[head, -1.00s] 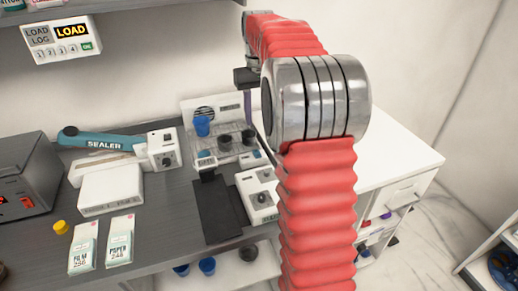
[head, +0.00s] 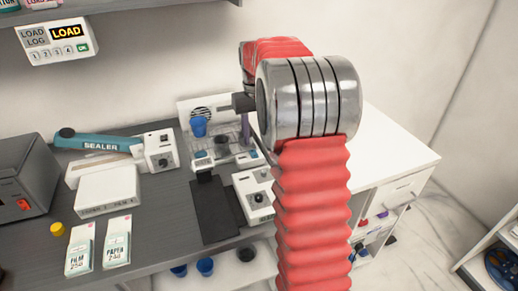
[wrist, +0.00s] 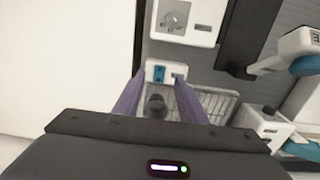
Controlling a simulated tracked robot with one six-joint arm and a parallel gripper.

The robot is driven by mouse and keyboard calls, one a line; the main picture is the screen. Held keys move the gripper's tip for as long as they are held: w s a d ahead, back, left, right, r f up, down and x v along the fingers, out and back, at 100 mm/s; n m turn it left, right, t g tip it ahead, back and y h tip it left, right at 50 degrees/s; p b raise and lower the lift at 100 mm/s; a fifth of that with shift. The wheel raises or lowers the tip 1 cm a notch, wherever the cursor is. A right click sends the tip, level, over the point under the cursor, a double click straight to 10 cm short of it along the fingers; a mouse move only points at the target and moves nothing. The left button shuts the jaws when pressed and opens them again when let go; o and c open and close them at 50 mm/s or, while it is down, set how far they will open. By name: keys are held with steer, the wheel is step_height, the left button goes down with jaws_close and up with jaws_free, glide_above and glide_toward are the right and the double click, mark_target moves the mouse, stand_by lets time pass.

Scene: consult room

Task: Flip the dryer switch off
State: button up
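The dryer appears to be the white unit with a wire rack and round back vent (head: 202,111), at the back of the counter. Its small white front panel (wrist: 165,66) shows in the wrist view, with a blue rocker-like part on its left and a smaller blue-grey part on its right. I cannot tell which way the switch is set. My gripper (wrist: 159,77) is over the dryer, its two purple fingers apart and empty, framing the panel and a dark cup (wrist: 157,103). In the head view my arm hides much of the gripper. A blue cup (head: 199,126) is on the rack.
A white device with a dial (head: 255,197) and a black mat (head: 214,210) lie in front of the dryer. The teal-handled sealer (head: 110,146), a grey box (head: 25,175) and cartons (head: 116,243) are to the left. A clear white worktop (head: 385,145) is at right.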

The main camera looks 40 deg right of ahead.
mark_target(256, 157)
step_height(256, 157, down, 7)
steer(key=shift+r, duration=0.2)
steer(key=shift+c, duration=0.2)
jaws_close()
stand_by(0.4)
